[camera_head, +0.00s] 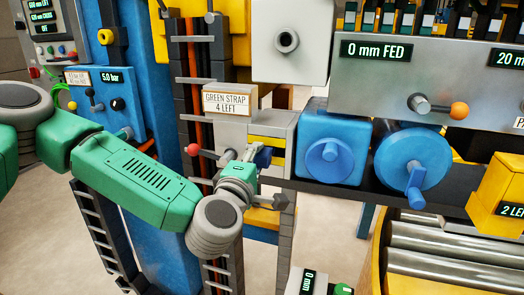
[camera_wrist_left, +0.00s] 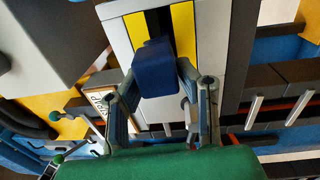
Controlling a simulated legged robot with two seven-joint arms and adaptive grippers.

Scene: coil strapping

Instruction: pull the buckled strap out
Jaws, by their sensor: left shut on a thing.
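My left gripper (camera_head: 257,160) is at the front of a grey box labelled "GREEN STRAP 4 LEFT" (camera_head: 229,134). In the left wrist view, the gripper (camera_wrist_left: 160,92) has its fingers closed on both sides of a dark blue block (camera_wrist_left: 155,70). The block sits in front of a black slot between yellow bars (camera_wrist_left: 133,28) on the grey face. I cannot tell whether the block is joined to a strap or touches the slot. No strap clearly shows at the gripper. My right gripper is not in view.
A panel reading "0 mm FED" (camera_head: 376,50) hangs upper right, with an orange-knobbed lever (camera_head: 459,110). Blue housings (camera_head: 333,148) and a blue crank (camera_head: 412,160) stand right of the gripper. A red-knobbed lever (camera_head: 193,149) is close left. Metal rollers (camera_head: 450,235) lie lower right.

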